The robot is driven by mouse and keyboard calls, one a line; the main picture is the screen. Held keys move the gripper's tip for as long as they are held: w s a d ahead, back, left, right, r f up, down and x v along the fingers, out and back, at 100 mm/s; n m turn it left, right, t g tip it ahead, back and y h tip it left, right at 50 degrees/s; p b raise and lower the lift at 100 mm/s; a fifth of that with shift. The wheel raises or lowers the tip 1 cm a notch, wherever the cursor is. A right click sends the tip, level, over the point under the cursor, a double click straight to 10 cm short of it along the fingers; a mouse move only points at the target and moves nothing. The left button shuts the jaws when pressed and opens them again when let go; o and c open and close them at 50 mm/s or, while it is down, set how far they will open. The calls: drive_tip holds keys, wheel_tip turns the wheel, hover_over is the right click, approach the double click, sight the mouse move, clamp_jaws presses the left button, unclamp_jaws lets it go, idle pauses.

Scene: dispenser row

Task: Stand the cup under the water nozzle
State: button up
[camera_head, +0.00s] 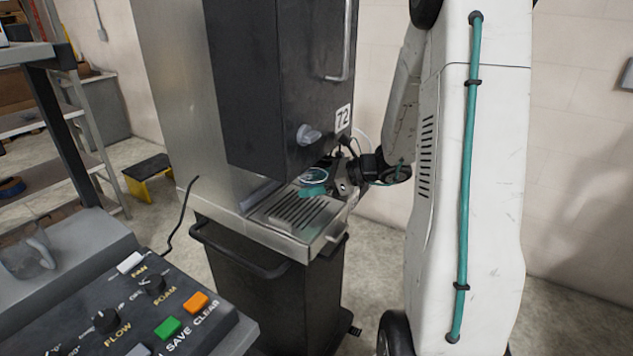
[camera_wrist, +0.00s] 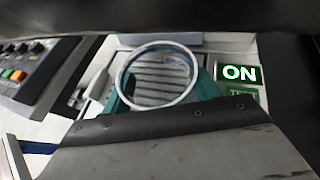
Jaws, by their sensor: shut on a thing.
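The cup (camera_wrist: 158,76) appears in the wrist view as a clear round vessel with a pale rim, mouth towards the camera. Slats of the drip tray (camera_head: 298,216) show through it. My gripper (camera_wrist: 161,90) is shut on the cup, with teal finger parts on both sides. In the head view the cup (camera_head: 314,175) shows small, over the back right of the tray, in my gripper (camera_head: 315,186). I cannot tell whether its base touches the tray. The water nozzle is not clearly visible under the dark dispenser housing.
The dark dispenser (camera_head: 270,90) marked 72 has a grey knob (camera_head: 308,134). A lit green ON sign (camera_wrist: 240,73) is right of the cup in the wrist view. A control panel (camera_head: 150,310) stands at front left, and a yellow-black step stool (camera_head: 150,178) stands behind.

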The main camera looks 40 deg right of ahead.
drive_tip(key=shift+f, duration=0.35)
drive_tip(key=shift+f, duration=0.55)
drive_tip(key=o, duration=1)
drive_tip(key=shift+o, duration=0.2)
drive_tip(key=v, duration=0.7)
drive_tip(key=shift+s+d+r, duration=0.2)
drive_tip(key=shift+s, duration=0.05)
drive_tip(key=shift+a, duration=0.1)
